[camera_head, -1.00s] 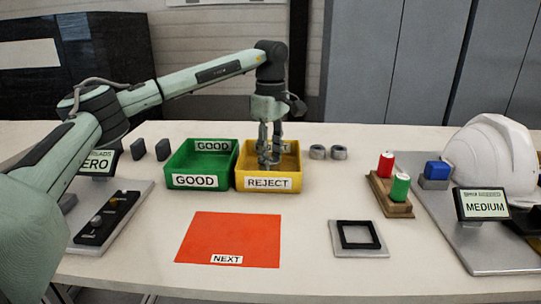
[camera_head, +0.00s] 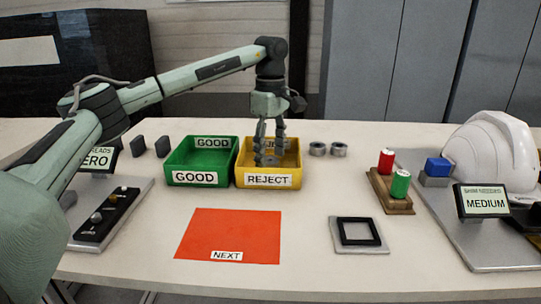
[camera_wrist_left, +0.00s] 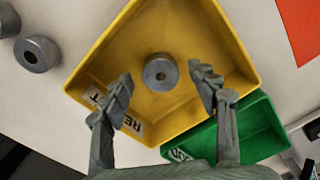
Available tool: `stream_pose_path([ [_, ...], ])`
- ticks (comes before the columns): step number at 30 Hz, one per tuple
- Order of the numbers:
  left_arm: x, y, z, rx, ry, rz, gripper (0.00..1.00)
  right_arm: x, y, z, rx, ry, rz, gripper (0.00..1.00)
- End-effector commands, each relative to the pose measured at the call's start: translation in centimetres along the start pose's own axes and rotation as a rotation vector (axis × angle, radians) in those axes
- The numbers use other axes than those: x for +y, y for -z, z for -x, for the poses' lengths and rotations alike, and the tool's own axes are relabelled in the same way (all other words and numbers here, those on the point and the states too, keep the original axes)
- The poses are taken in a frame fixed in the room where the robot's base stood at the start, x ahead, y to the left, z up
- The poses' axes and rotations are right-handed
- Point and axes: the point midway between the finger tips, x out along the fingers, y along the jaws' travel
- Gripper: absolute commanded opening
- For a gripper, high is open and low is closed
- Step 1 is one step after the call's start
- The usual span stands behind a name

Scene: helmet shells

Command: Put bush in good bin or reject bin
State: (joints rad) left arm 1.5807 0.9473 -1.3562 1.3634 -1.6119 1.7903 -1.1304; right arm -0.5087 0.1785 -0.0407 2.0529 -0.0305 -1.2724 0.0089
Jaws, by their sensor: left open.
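A grey metal bush (camera_wrist_left: 160,72) with a central hole lies in the yellow REJECT bin (camera_wrist_left: 205,22). My left gripper (camera_head: 267,155) is over this bin, its fingers pointing down and spread open. In the left wrist view the fingertips (camera_wrist_left: 160,76) are on either side of the bush, with a gap to each. The yellow bin (camera_head: 267,181) stands beside the green GOOD bin (camera_head: 197,180), which looks empty in the head view. Two more grey bushes, a left one (camera_head: 317,149) and a right one (camera_head: 338,150), stand on the table right of the yellow bin. My right gripper is not in view.
An orange NEXT mat (camera_head: 230,233) and a black square frame on a grey plate (camera_head: 358,234) lie in front. A wooden block with red and green cylinders (camera_head: 390,190), a white helmet shell (camera_head: 488,152) and a MEDIUM sign (camera_head: 484,202) are at the right.

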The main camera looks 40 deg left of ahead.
Motion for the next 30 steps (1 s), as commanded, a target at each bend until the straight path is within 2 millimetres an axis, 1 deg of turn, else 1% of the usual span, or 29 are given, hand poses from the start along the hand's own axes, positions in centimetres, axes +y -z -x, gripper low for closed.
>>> stream_pose_path([
  [9, 0.1, -0.1, 6.6, -0.002, -0.004, -0.001, 0.6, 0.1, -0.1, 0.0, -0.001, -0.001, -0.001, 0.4],
  [12, 0.1, -0.1, 8.4, -0.001, -0.003, -0.001, 0.6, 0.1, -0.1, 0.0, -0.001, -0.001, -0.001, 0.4],
  [15, 0.0, -0.1, 9.9, 0.0, -0.002, -0.001, 0.6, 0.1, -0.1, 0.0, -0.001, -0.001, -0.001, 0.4],
  [18, 0.0, -0.1, 10.8, 0.0, -0.001, -0.001, 0.6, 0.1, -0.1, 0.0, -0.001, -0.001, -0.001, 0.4],
  [21, 0.0, 0.0, 11.2, 0.0, 0.0, -0.001, 0.6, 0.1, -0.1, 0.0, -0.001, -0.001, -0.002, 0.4],
  [30, 0.0, 0.0, 11.2, 0.0, 0.0, -0.001, 0.6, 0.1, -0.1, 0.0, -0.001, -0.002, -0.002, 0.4],
])
